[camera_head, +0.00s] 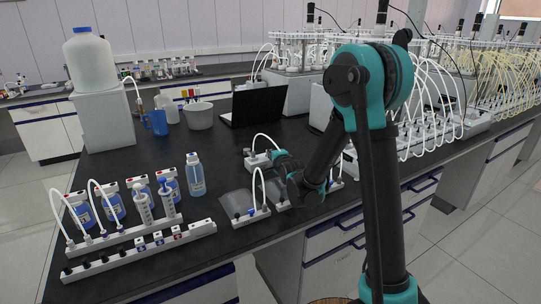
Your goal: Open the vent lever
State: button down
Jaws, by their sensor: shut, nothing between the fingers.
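My gripper (292,186) is at the end of my black and teal arm, low over the bench, and looks shut and empty. It is small and partly hidden by my own wrist. A small white block (251,217) with a thin looped white tube and a small blue part (250,211) stands just left of it. A second white block (258,160) with a looped tube stands behind it, partly hidden by my wrist. I cannot tell for certain which part is the vent lever or how it is turned. I cannot tell whether my gripper touches anything.
A long white manifold (140,250) with blue bottles and syringes stands at the front left. A clear bottle (195,175) stands behind it. A laptop (255,106), a grey tub (199,116) and a blue jug (156,122) are further back. The dark bench (225,255) is bare at front centre.

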jog(key=shift+w+a+r+g+h, duration=0.3)
jog(key=shift+r+g+h, duration=0.2)
jog(key=shift+g, duration=0.4)
jog(key=shift+w+a+r+n+g+h, duration=0.3)
jog(key=shift+w+r+g+h, duration=0.2)
jog(key=shift+g, duration=0.6)
jog(key=shift+w+a+r+n+g+h, duration=0.1)
jog(key=shift+w+a+g+h, duration=0.15)
jog(key=shift+w+g+h, duration=0.35)
jog(key=shift+w+a+r+n+g+h, duration=0.1)
jog(key=shift+w+a+g+h, duration=0.2)
jog(key=shift+g, duration=0.5)
jog(key=shift+w+a+r+n+g+h, duration=0.1)
jog(key=shift+w+a+g+h, duration=0.2)
jog(key=shift+g+h, duration=0.3)
jog(key=shift+r, duration=0.15)
jog(key=shift+r, duration=0.65)
jog(key=shift+d, duration=0.1)
